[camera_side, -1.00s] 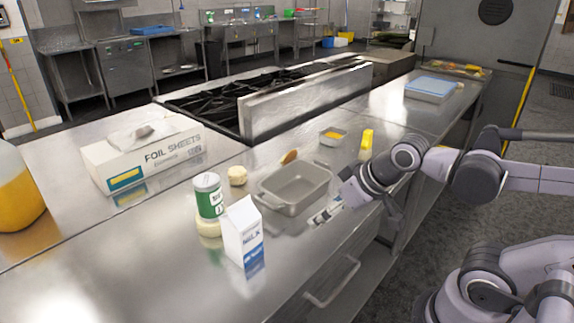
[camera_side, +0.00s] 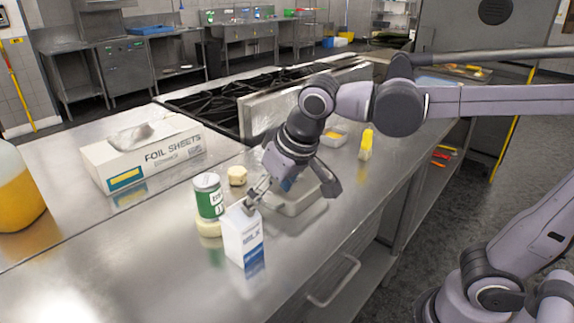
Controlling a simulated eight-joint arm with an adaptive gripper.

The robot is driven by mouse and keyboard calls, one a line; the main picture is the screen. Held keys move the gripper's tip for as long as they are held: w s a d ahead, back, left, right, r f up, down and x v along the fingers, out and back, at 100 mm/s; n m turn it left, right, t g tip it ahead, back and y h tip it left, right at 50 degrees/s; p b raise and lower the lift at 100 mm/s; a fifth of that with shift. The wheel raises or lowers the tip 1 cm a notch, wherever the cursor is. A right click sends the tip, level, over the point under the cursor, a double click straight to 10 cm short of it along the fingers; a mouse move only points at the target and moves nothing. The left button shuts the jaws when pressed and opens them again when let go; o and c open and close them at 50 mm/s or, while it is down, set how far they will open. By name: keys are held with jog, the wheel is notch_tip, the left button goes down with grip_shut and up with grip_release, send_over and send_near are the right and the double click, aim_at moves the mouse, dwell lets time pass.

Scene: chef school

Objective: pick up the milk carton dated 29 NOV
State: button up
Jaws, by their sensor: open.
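The milk carton (camera_side: 242,236) stands upright on the steel counter, white with a gable top, "MILK" on its face and a blue band low down. The small print on the band is too small to read as a date. It is the only milk carton I see. My gripper (camera_side: 291,200) is open and empty, just right of and behind the carton. One finger is by the carton's gable top; I cannot tell whether it touches. The other finger is over the metal tray.
A green and white can (camera_side: 208,198) stands close behind the carton on the left. A metal tray (camera_side: 296,208) sits under my gripper. A foil sheets box (camera_side: 140,155) and a yellow jug (camera_side: 18,195) are left. The front-left counter is clear.

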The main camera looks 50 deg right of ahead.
aim_at(237, 226)
jog(key=a, duration=0.1)
jog(key=w+a, duration=0.1)
jog(key=a+r, duration=0.1)
jog(key=a, duration=0.1)
jog(key=shift+w+r, duration=0.1)
jog(key=shift+w, duration=0.1)
jog(key=shift+x, duration=5.4)
jog(key=shift+s, duration=0.15)
jog(key=c, duration=1.4)
